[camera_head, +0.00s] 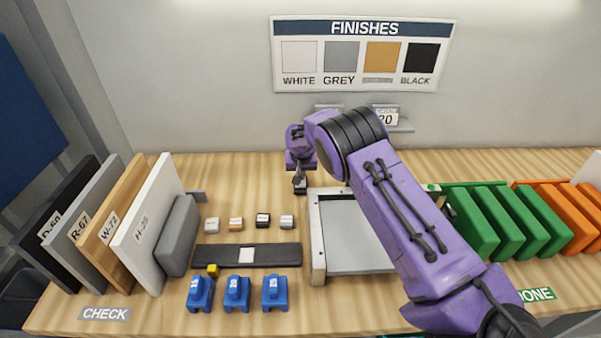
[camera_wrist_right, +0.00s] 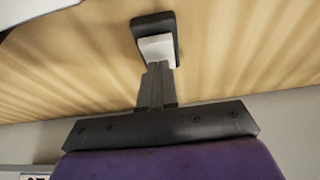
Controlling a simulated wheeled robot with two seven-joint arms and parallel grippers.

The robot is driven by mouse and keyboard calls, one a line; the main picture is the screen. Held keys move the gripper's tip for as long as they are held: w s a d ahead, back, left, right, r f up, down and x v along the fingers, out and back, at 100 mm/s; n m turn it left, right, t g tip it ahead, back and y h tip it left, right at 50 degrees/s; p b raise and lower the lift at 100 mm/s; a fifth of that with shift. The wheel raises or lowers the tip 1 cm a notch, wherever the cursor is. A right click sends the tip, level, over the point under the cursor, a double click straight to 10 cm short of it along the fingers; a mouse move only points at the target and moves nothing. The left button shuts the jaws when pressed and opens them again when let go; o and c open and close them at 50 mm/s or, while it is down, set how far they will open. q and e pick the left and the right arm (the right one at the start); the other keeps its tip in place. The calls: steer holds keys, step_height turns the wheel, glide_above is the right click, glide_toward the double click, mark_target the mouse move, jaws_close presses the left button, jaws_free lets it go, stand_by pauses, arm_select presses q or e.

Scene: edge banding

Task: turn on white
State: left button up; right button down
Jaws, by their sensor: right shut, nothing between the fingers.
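My right gripper (camera_head: 300,182) is shut and empty, pointing down at the back of the table, left of the frame with the grey panel. In the right wrist view its closed fingers (camera_wrist_right: 157,85) reach to a small white piece (camera_wrist_right: 157,47) on a black base (camera_wrist_right: 153,25); I cannot tell whether they touch it. The finishes sign (camera_head: 363,55) on the wall has white, grey, wood-coloured and black swatches, with the white swatch (camera_head: 299,56) at the left. A white block (camera_head: 212,224) stands leftmost in a row of small blocks. My left gripper is not in view.
Upright panels, including a white one (camera_head: 148,225), stand left. The frame (camera_head: 318,235) is partly behind my arm; green panels (camera_head: 505,222) and orange panels stand right.

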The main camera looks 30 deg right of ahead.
steer(key=r+p, duration=0.2)
steer(key=r, duration=0.1)
steer(key=r+p, duration=0.1)
steer(key=r, duration=0.1)
steer(key=shift+w+d+r+p, duration=0.1)
steer(key=shift+w+d+p, duration=0.2)
steer(key=shift+p, duration=0.1)
steer(key=shift+a+r+b, duration=0.25)
steer(key=shift+r+b, duration=0.1)
steer(key=shift+b, duration=0.9)
step_height(320, 180, up, 8)
steer(key=b, duration=0.2)
steer(key=shift+s, duration=0.35)
steer(key=shift+a, duration=0.1)
